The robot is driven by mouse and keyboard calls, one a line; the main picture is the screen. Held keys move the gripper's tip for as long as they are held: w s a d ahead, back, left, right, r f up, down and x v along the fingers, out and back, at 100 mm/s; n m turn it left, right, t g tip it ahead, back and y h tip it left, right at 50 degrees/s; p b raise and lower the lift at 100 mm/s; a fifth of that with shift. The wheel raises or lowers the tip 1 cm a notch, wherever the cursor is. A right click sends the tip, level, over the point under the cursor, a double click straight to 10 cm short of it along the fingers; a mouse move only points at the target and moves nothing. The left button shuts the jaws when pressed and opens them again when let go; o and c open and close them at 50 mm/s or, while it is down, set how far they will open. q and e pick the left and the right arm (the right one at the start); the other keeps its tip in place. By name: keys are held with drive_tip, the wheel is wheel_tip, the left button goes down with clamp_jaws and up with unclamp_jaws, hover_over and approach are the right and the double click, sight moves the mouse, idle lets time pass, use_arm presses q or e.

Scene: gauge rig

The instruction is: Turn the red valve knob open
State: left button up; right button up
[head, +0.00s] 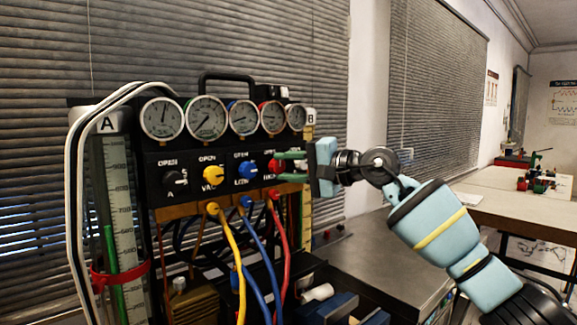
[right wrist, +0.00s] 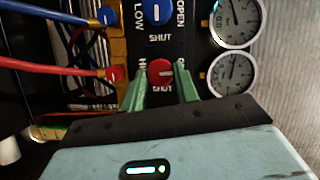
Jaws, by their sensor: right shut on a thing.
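The red valve knob (head: 274,166) is at the right end of the row of knobs on the black gauge panel (head: 222,163). It also shows in the right wrist view (right wrist: 160,72), between the two green fingers of my right gripper, with OPEN and SHUT lettering around it. My right gripper (head: 280,166) reaches in from the right and is shut on the red knob, one finger above and one below in the head view. The fingers partly hide the panel lettering. The direction the knob points is too small to tell. My left gripper is not in view.
A blue knob (head: 245,169), a yellow knob (head: 213,174) and a black knob (head: 175,181) stand left of the red one. Several round gauges (head: 207,117) sit above. Yellow, blue and red hoses (head: 282,240) hang below. A metal bench (head: 375,250) lies to the right.

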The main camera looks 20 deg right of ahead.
idle(0.4)
drive_tip(key=o, duration=0.9)
drive_tip(key=shift+o, duration=0.3)
drive_tip(key=b+v, duration=0.1)
drive_tip(key=v, duration=0.6)
drive_tip(key=shift+s+d, duration=0.25)
drive_tip(key=shift+s, duration=0.05)
